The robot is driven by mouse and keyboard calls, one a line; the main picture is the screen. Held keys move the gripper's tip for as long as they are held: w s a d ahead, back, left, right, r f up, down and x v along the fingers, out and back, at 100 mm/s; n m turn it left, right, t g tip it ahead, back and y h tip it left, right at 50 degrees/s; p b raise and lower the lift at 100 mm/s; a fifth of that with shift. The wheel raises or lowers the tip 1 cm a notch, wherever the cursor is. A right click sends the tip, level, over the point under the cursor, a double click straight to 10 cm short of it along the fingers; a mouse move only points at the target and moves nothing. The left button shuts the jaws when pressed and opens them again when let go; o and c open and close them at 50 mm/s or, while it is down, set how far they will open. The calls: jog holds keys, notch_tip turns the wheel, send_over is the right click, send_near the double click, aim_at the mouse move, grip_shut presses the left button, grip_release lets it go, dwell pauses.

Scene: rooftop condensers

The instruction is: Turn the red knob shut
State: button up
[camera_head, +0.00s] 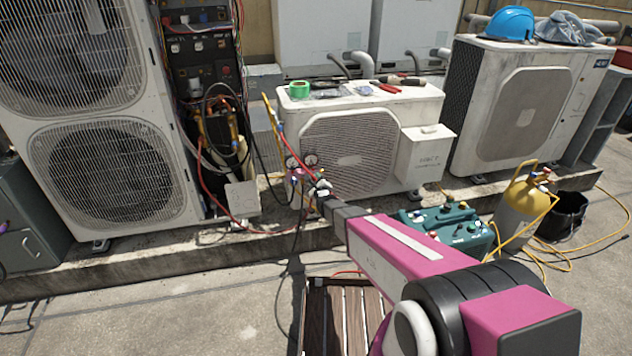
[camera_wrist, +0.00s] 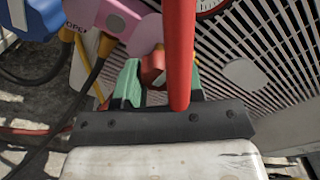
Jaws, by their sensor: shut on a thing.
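The red knob (camera_wrist: 152,69) sits on the pink gauge manifold (camera_wrist: 133,22) and shows in the wrist view between my green fingertips. My gripper (camera_wrist: 161,76) is shut on it, one finger on each side. A red hose (camera_wrist: 180,50) hangs in front and hides part of the right finger and of the knob. In the head view my gripper (camera_head: 319,188) is at the manifold, just below its two round gauges (camera_head: 302,161). The knob cannot be made out there.
The white condenser (camera_head: 420,103) with its slatted grille stands right behind the manifold. Hoses hang around it. A teal pump-like unit (camera_head: 445,228), a yellow-topped cylinder (camera_head: 520,205) and a black bucket (camera_head: 566,215) stand to the right. A wooden slatted pallet (camera_head: 340,315) lies below my arm.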

jog(key=o, duration=0.9)
jog(key=shift+s, duration=0.15)
jog(key=v, duration=1)
jog(key=shift+s+d, duration=0.1)
jog(key=shift+s, duration=0.2)
